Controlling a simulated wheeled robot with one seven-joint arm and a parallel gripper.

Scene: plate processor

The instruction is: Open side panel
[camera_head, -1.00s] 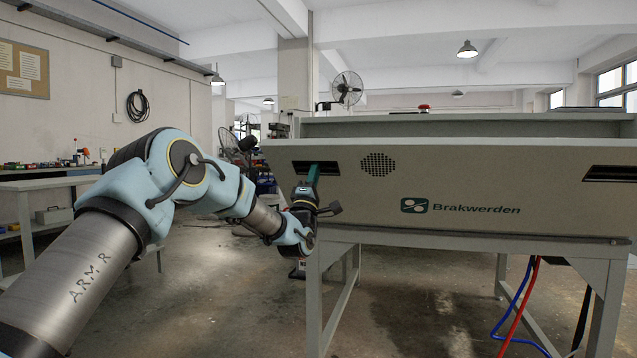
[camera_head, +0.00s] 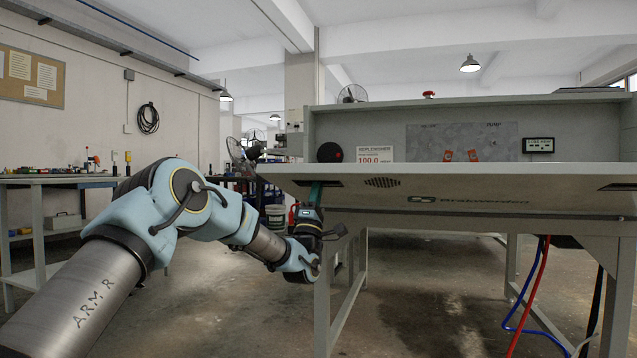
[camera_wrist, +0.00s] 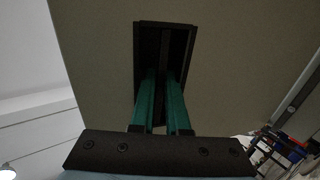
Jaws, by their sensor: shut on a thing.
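The side panel (camera_head: 570,193) is a long grey board with a Brakwerden logo on the front of the plate processor. It is tilted well outward, so I see it nearly edge-on from below. My gripper (camera_head: 315,192) reaches up from below into the panel's left black recessed handle slot (camera_head: 334,183). In the wrist view, the green fingers of my gripper (camera_wrist: 163,78) extend into the dark slot (camera_wrist: 166,35), close together and shut on the slot's handle part. The exact contact is hidden in shadow. A second slot (camera_head: 619,187) is at the panel's right end, free.
Behind the panel, the machine's inside shows a grey plate (camera_head: 455,142), a red 100.0 sign (camera_head: 374,154) and a small display (camera_head: 540,145). A machine leg (camera_head: 323,285) stands close to my gripper. Blue and red hoses (camera_head: 533,297) hang at right. The left floor is open.

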